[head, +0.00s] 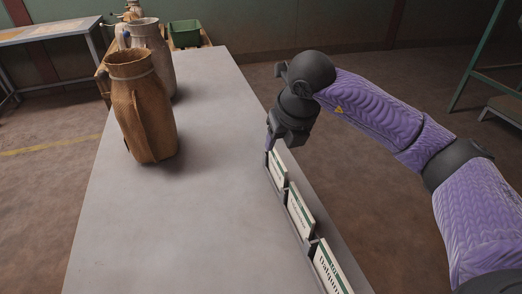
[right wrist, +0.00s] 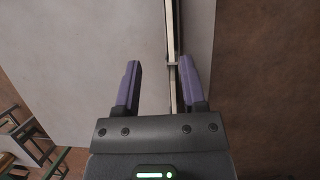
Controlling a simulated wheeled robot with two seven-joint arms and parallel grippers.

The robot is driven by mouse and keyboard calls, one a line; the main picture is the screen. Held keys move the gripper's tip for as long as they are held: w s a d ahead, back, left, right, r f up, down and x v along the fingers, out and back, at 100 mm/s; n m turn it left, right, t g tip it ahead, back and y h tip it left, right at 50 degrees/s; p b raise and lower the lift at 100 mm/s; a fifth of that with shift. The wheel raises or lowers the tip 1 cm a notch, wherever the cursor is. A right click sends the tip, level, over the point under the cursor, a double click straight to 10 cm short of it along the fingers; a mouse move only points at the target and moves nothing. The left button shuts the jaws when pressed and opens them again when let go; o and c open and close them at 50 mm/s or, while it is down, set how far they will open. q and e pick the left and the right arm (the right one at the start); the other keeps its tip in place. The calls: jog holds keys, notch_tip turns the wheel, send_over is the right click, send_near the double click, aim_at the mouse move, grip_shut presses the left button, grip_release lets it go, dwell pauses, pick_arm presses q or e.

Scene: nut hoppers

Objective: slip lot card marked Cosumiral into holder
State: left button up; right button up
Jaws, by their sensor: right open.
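Three white lot cards with green bands stand in a row along the table's right edge: a far card (head: 278,168), a middle card (head: 300,211) and a near card (head: 329,268). My right gripper (head: 270,146) is at the far end of the row, above the far card. In the right wrist view its jaws (right wrist: 160,86) are open, with a thin card edge (right wrist: 172,95) between them, nearer the right finger.
A brown hopper (head: 145,108) and a paler one (head: 155,50) stand at the table's back left. A green bin (head: 185,33) is behind them. The table's middle (head: 190,210) is clear. A green-framed stand (head: 480,60) is at the far right.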

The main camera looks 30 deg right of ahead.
aim_at(279, 157)
jog(key=shift+w+d+f+h, duration=0.1)
jog(key=shift+d+f+h, duration=0.15)
jog(key=shift+d, duration=0.25)
jog(key=b+x, duration=0.4)
jog(key=x, duration=0.4)
jog(key=shift+f, duration=0.15)
jog(key=shift+w+f+b, duration=0.15)
jog(key=shift+f+b, duration=0.15)
jog(key=shift+b, duration=0.1)
jog(key=shift+r, duration=0.1)
jog(key=shift+c, duration=0.6)
jog(key=c, duration=0.5)
grip_shut()
pick_arm(q)
jog(key=f, duration=0.1)
jog(key=s+f, duration=0.1)
jog(key=f, duration=0.2)
jog(key=shift+s+f, duration=0.3)
jog(key=shift+s, duration=0.1)
